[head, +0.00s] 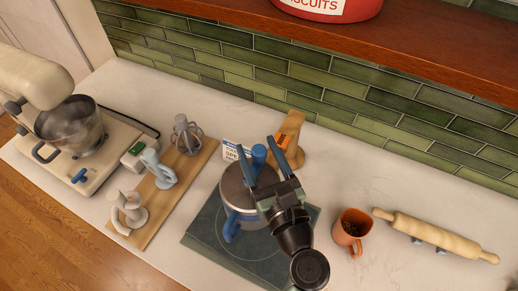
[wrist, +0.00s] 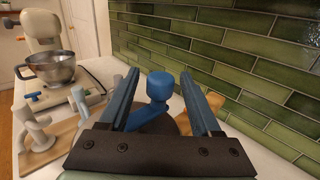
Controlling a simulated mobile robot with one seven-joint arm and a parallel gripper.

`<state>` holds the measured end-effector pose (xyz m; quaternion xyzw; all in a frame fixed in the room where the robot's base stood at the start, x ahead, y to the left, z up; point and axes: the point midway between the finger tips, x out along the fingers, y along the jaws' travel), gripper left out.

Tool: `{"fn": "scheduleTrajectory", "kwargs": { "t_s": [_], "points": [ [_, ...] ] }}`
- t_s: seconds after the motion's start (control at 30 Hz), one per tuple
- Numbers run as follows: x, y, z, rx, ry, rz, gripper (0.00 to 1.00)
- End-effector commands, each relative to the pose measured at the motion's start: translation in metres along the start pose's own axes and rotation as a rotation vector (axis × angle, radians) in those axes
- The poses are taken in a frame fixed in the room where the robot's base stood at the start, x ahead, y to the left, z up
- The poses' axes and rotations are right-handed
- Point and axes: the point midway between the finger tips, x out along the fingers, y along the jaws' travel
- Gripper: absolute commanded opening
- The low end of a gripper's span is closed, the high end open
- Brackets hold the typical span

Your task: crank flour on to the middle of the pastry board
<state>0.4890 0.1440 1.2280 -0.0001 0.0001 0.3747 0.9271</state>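A round metal flour canister (head: 235,188) with a blue side handle (head: 231,226) stands on the dark grey-green pastry board (head: 207,236). A thin circle is marked on the board, and the canister covers part of it. On top is a blue crank with an upright knob (head: 259,157), which also shows in the wrist view (wrist: 158,86). My gripper (head: 256,145) is open above the canister. In the wrist view the knob stands between its two spread fingers (wrist: 159,74), with gaps on both sides. My gripper hides part of the canister and board. No flour is visible.
A stand mixer (head: 75,135) and a wooden board (head: 150,210) with mixer attachments are left. A labelled packet (head: 230,151) and a wooden object (head: 292,130) stand behind. An orange mug (head: 350,226) and rolling pin (head: 435,235) are right. A shelf (head: 400,50) overhangs the back.

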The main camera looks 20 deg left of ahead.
Motion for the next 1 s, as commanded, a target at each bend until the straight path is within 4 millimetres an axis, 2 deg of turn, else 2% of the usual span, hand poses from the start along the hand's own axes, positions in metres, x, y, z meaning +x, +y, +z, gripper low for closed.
{"fn": "scheduleTrajectory", "kwargs": {
  "t_s": [0.03,0.33,0.67,1.0],
  "points": [
    [-0.0001,0.0000,0.0001,0.000,0.000,0.000,0.54],
    [-0.0004,-0.0001,0.0002,0.000,0.000,0.000,0.00],
    [-0.0010,-0.0003,0.0011,0.001,0.000,-0.019,0.00],
    [-0.0074,-0.0036,0.0032,0.004,0.002,-0.200,0.00]
  ]
}}
